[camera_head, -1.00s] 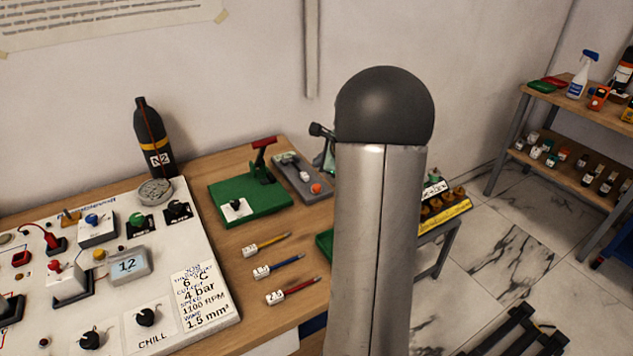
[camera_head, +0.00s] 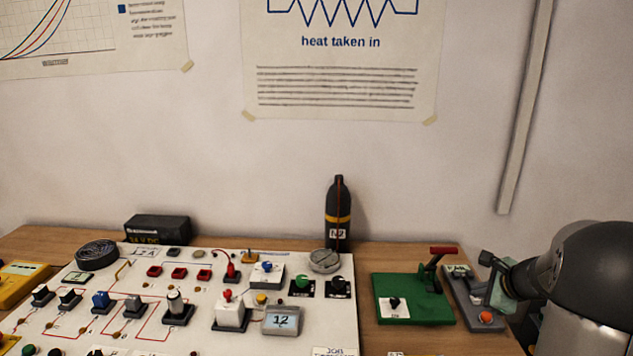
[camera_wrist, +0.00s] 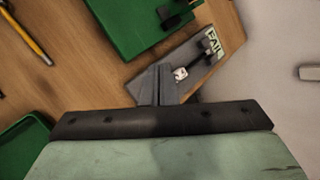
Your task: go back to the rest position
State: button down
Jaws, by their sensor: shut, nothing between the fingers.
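My gripper (camera_wrist: 158,82) shows in the wrist view with its two grey fingers together and nothing between them. It is in front of a grey plate (camera_wrist: 190,62) with a label that seems to read FAIL; whether it touches the plate cannot be told. In the head view my arm enters at the right edge, and the pale green gripper body (camera_head: 502,290) hangs by the grey plate (camera_head: 462,291). The fingertips cannot be made out there.
A green base with a red-handled lever (camera_head: 412,300) stands left of my gripper. A black N2 bottle (camera_head: 338,215) stands behind the white control panel (camera_head: 205,318). The wrist view also shows a green tray (camera_wrist: 22,150) and a yellow-shafted tool (camera_wrist: 28,38).

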jog(key=s+a+n+g+y, duration=0.15)
jog(key=s+a+n, duration=0.25)
jog(key=a, duration=0.4)
jog(key=s+a+r+n+g, duration=0.1)
jog(key=s+a+n+g, duration=0.15)
jog(key=a+n, duration=0.4)
jog(key=s+a+n+g+y, duration=0.1)
jog(key=s+a+n, duration=0.1)
jog(key=s+a, duration=0.5)
jog(key=s+a+f+n+g+h, duration=0.1)
jog(key=s+a+n+h, duration=0.1)
jog(key=s+a+n, duration=0.2)
jog(key=s+a+f+n+g+h, duration=0.1)
jog(key=s+a+n+g+h, duration=0.1)
jog(key=s+n, duration=0.5)
jog(key=s+a, duration=0.1)
jog(key=s, duration=0.2)
jog(key=shift+a+f+n, duration=0.15)
jog(key=shift+a+n, duration=0.2)
jog(key=shift+a, duration=0.05)
dwell(0.8)
